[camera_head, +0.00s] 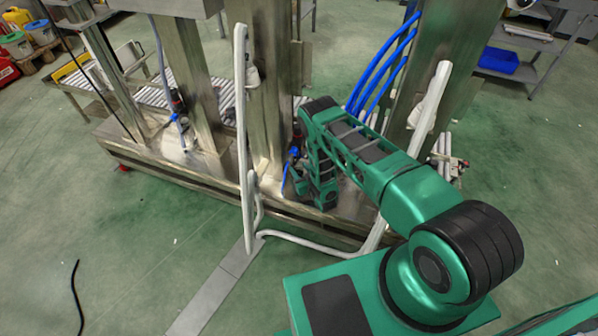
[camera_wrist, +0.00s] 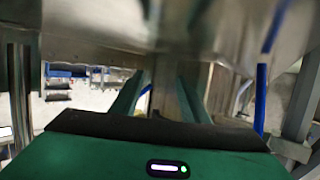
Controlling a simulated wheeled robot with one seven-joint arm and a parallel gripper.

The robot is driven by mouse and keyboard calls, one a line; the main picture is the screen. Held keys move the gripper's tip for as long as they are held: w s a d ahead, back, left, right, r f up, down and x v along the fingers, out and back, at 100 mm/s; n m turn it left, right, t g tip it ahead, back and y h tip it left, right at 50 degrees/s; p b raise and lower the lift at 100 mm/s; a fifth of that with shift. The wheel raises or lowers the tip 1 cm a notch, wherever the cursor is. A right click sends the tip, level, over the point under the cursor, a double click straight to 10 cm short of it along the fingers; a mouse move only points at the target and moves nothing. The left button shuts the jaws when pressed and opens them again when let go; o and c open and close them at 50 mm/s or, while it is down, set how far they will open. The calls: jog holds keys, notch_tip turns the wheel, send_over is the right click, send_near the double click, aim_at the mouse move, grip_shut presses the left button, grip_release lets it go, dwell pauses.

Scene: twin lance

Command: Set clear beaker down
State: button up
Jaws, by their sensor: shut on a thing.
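My gripper (camera_wrist: 160,101) shows in the wrist view as two green fingers set apart, with a greyish, see-through-looking shape between them. This shape is the clear beaker (camera_wrist: 168,92), held between the fingers; its outline is hard to make out against the metal behind. In the head view my gripper (camera_head: 297,182) is low at the end of the green arm, close to the steel machine base (camera_head: 215,176). The beaker cannot be made out there. I cannot tell whether it touches a surface.
Steel columns (camera_head: 262,90) rise close behind and beside my arm. Blue hoses (camera_head: 382,62) and a white bent tube (camera_head: 241,110) run near it. A blue bin (camera_head: 498,60) stands on a shelf at the back right. The green floor at the left is mostly clear.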

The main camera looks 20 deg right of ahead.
jog(key=shift+f, duration=0.25)
jog(key=o, duration=0.9)
jog(key=shift+c, duration=0.2)
jog(key=shift+s, duration=0.1)
jog(key=v, duration=1.1)
jog(key=shift+s+d+r, duration=0.1)
jog(key=shift+s+r, duration=0.1)
jog(key=shift+s, duration=0.15)
